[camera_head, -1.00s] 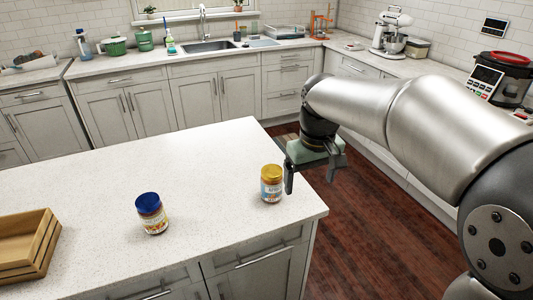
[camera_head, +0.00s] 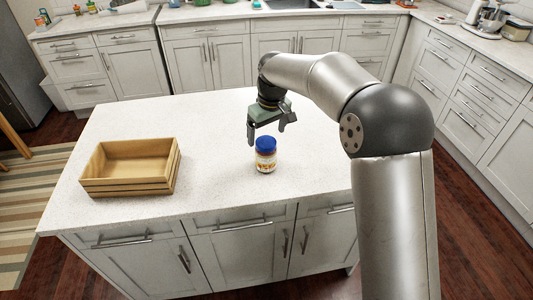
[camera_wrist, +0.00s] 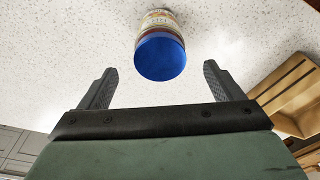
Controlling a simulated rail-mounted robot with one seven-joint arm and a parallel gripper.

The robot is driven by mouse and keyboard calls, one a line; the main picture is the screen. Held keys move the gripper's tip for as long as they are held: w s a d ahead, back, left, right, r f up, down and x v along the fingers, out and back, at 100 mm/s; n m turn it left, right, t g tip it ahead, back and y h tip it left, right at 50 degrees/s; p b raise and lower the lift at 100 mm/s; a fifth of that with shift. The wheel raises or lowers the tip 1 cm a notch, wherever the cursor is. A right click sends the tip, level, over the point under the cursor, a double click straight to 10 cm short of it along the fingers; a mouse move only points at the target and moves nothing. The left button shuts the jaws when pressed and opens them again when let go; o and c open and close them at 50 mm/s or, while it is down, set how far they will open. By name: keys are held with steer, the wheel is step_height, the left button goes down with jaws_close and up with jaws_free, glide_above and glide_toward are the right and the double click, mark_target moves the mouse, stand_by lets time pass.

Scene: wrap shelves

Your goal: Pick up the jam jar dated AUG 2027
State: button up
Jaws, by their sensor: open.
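A jar with a blue lid (camera_head: 265,155) stands upright on the white countertop (camera_head: 215,130), its label facing the head camera. No date on it is legible. My gripper (camera_head: 266,135) is open and empty, above and slightly behind the jar. In the wrist view the jar (camera_wrist: 160,55) shows lid-first, ahead of and between the spread fingers of my gripper (camera_wrist: 159,70), with space on both sides and no visible contact. The gold-lidded jar from the earlier frame does not show now; my arm covers that part of the counter.
A wooden crate (camera_head: 128,188) stands on the left of the countertop; it shows at the right in the wrist view (camera_wrist: 285,95). The counter between crate and jar is clear. Cabinets with drawers (camera_head: 245,250) lie below the near edge.

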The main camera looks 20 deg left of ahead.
mark_target(266, 141)
steer(key=shift+w+a+f+p, duration=0.2)
steer(key=shift+f+p, duration=0.35)
steer(key=shift+f, duration=1.15)
steer(key=shift+w+a+f+p, duration=0.15)
steer(key=shift+f+p, duration=0.35)
steer(key=shift+f, duration=1.15)
steer(key=shift+r, duration=0.1)
steer(key=c, duration=1.5)
